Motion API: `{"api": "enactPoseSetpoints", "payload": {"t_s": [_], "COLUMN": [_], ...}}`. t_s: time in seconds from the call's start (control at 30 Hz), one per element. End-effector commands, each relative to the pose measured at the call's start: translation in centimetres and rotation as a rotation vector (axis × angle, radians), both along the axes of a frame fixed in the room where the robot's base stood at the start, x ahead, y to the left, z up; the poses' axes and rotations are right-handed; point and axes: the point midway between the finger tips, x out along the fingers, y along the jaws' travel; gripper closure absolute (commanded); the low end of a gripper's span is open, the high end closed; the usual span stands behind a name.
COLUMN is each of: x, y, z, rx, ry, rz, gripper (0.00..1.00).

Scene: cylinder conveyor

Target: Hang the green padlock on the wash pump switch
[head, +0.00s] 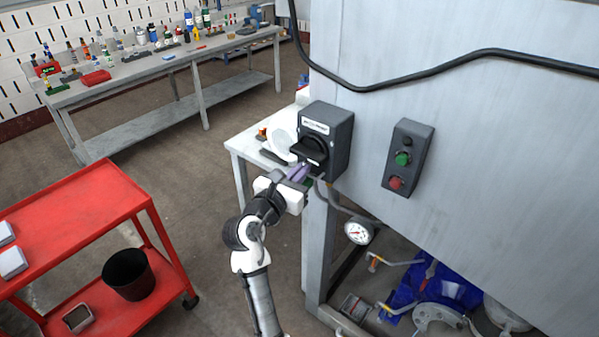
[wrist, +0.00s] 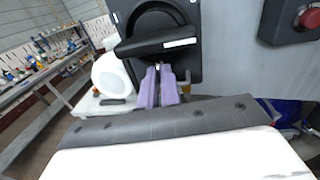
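The wash pump switch (head: 325,138) is a dark grey box with a pale label and a black rotary handle, mounted at the corner of the grey cabinet. In the wrist view the black handle (wrist: 155,42) fills the top middle. My gripper (head: 300,174) has purple fingers just below the handle; in the wrist view the fingertips (wrist: 158,72) are close together under the handle's lower edge. A small patch of the green padlock (head: 309,183) shows beside the fingers; the fingers hide most of it. A thin pale bit shows between the tips. I cannot tell whether it touches the switch.
A control box with green and red buttons (head: 408,158) is on the cabinet face to the right. A gauge (head: 358,232) and pipes are below. A white side table (head: 246,146) stands behind the switch. A red cart (head: 75,225) is at left, a long workbench behind.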

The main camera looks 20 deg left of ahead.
Motion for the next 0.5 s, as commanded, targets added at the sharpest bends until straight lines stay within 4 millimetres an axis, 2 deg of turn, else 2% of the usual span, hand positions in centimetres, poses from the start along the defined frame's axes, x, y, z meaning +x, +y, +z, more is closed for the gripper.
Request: {"api": "enactPoseSetpoints", "payload": {"t_s": [0.5], "x": [0.0], "y": [0.0], "z": [-1.5], "rx": [-0.001], "ry": [0.0], "rz": [-0.001], "gripper": [1.0]}}
